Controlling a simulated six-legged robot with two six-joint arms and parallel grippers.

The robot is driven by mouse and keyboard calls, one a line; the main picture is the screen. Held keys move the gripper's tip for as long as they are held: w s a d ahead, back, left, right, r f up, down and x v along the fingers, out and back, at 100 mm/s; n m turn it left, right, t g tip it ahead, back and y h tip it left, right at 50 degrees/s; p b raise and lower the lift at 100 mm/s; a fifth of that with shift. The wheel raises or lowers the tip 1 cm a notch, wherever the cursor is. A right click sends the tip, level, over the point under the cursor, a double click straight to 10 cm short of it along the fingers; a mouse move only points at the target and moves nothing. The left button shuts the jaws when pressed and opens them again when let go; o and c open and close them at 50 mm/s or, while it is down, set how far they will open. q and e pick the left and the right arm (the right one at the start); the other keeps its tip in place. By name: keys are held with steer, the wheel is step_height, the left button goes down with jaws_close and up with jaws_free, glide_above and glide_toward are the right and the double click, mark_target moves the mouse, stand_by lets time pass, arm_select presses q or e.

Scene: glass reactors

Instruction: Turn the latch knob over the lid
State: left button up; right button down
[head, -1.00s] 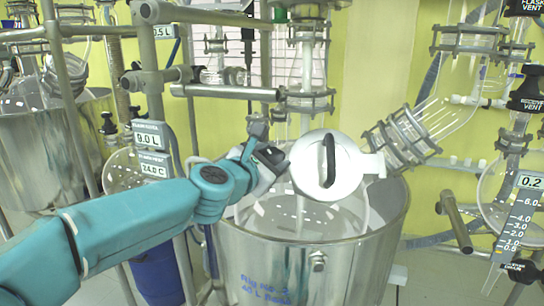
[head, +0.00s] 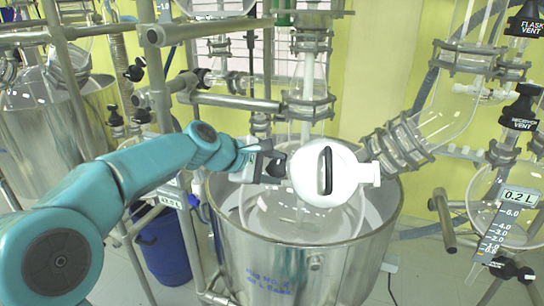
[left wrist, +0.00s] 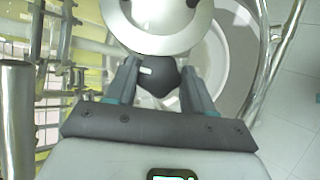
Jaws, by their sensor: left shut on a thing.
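A round white lid (head: 344,178) with an upright black bar handle (head: 325,170) covers the side port of the glass vessel. My left gripper (head: 276,166) is at the lid's left edge. In the left wrist view a dark latch knob (left wrist: 157,82) sits between the two fingers of my left gripper (left wrist: 160,84), just below the pale rim of the lid (left wrist: 160,38). The fingers are shut on the knob. In the head view the knob is mostly hidden by the fingers. My right gripper is not in view.
A large steel bath (head: 300,265) stands under the vessel. Metal rods and clamps (head: 238,102) run close above my left gripper. A clamped glass neck (head: 400,145) is right of the lid. A blue drum (head: 165,250) stands at lower left.

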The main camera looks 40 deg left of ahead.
arm_select(q)
steer(key=m+g, duration=0.2)
steer(key=m, duration=0.1)
steer(key=m+g, duration=0.2)
steer(key=shift+w+r, duration=0.2)
steer(key=shift+w, duration=0.05)
steer(key=m+g+y, duration=0.1)
steer(key=m, duration=0.1)
steer(key=m+g+y, duration=0.1)
steer(key=m+g, duration=0.1)
steer(key=shift+w+d, duration=0.1)
steer(key=shift+d, duration=0.05)
steer(key=shift+m, duration=0.3)
steer(key=o, duration=1)
steer(key=shift+o, duration=0.2)
steer(key=shift+r, duration=0.15)
